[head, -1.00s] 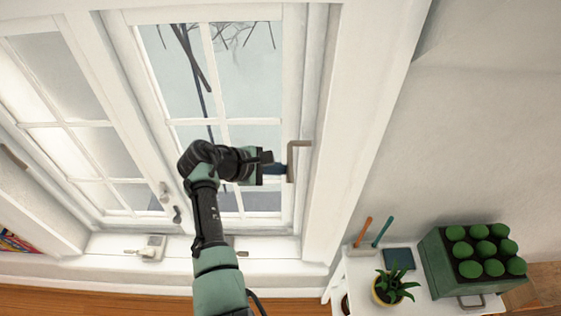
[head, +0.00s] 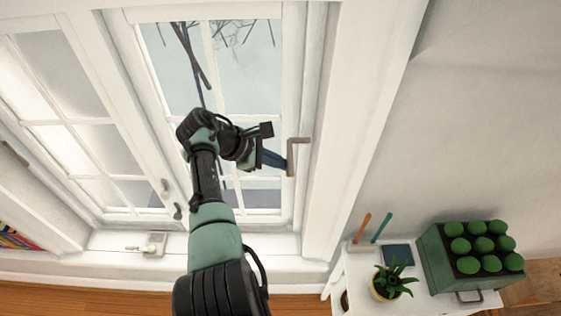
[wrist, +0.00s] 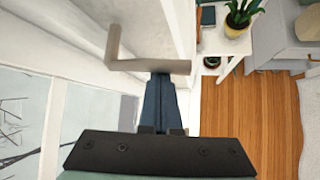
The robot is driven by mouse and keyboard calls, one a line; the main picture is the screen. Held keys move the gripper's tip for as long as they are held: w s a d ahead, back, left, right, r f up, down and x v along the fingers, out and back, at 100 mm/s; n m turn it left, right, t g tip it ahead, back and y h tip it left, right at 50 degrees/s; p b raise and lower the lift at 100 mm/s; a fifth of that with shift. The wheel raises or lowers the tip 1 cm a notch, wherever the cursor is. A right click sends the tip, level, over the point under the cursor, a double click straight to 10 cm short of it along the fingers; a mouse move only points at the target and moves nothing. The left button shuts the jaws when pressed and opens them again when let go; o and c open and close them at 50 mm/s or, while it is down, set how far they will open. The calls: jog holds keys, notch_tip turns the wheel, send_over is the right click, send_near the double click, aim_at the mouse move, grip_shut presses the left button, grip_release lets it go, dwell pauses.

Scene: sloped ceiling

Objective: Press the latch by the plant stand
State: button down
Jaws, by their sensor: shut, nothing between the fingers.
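The latch by the plant stand is a bent grey-brown lever handle (head: 291,157) on the right side of the window frame, left of and above the stand. In the wrist view the latch (wrist: 150,66) crosses just at the ends of my fingers. My gripper (head: 283,162) has blue fingers, pressed together and empty, pointing right and slightly down at the latch's long arm. It also shows in the wrist view (wrist: 159,80). The fingertips are at or very near the lever; I cannot tell whether they touch. The white plant stand (head: 350,290) carries a potted plant (head: 390,284).
On the stand are a green crate of round green plants (head: 435,260), a dark blue book (head: 398,254) and two upright sticks, orange and teal. A white sill (head: 110,243) runs below. Wooden floor shows in the wrist view (wrist: 240,125).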

jog(key=shift+r, duration=0.15)
jog(key=b+v, duration=0.3)
jog(key=v, duration=1)
dwell(0.3)
